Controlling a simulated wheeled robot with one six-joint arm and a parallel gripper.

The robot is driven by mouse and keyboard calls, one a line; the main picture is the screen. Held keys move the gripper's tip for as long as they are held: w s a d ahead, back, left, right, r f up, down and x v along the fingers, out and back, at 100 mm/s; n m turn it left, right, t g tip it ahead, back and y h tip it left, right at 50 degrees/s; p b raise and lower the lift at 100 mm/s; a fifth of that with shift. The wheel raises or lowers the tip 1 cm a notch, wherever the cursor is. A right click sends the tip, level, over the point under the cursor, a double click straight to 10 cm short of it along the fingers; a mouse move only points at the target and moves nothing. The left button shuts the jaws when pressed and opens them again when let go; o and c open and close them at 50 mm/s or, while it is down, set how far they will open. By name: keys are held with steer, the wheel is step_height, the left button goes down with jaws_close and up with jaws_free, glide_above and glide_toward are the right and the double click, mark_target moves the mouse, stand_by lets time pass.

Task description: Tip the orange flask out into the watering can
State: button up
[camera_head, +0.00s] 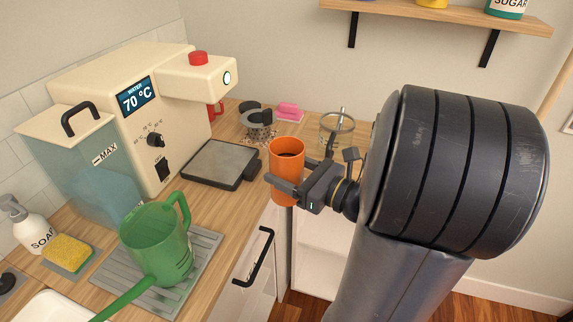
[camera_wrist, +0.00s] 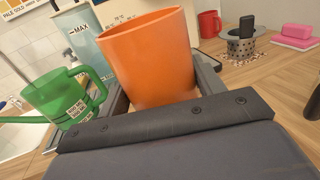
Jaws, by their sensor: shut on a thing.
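The orange flask (camera_head: 286,165) is upright in my gripper (camera_head: 287,186), which is shut on it. Dark contents show inside its mouth in the head view. The flask also fills the middle of the wrist view (camera_wrist: 148,60), between the two fingers. It is held at the front edge of the counter, to the right of the watering can. The green watering can (camera_head: 157,245) stands upright on a grey ribbed mat (camera_head: 200,262), its spout toward the lower left. It also shows at the left of the wrist view (camera_wrist: 62,98). What is inside the can is hidden.
A cream water machine (camera_head: 150,115) with a clear tank (camera_head: 75,165) stands behind the can. A grey square plate (camera_head: 222,165) lies between can and flask.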

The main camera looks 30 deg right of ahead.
step_height(320, 180, up, 13)
steer(key=p, duration=1.2)
stand_by(0.3)
steer(key=shift+w+a+f, duration=0.1)
steer(key=shift+w+f, duration=0.05)
